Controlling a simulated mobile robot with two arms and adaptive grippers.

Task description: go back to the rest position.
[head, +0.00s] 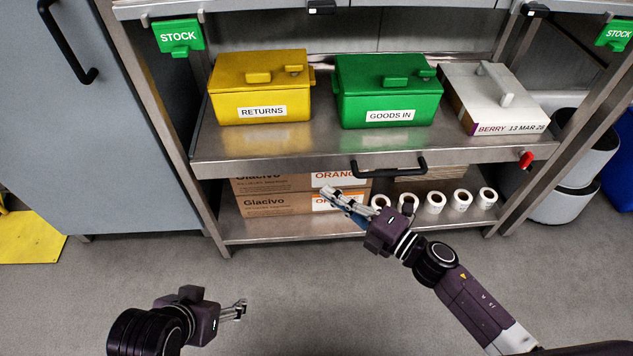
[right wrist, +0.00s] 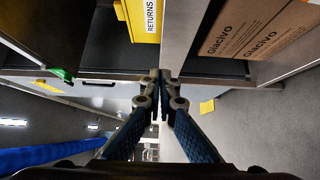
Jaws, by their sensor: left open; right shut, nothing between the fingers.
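My left gripper (head: 240,310) is at the lower left of the head view, above the bare floor and away from the shelves. It is open and empty. My right gripper (head: 328,192) is in front of the lower shelf in the head view, with the cartons behind it. Its fingers also show in the right wrist view (right wrist: 160,76), shut together with nothing between them.
A steel shelf unit (head: 290,150) holds a yellow RETURNS box (head: 235,90), a green GOODS IN box (head: 375,95) and a white BERRY box (head: 470,85). Below are Glacivo cartons (head: 275,203) and several white rolls (head: 461,201). The floor in front is clear.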

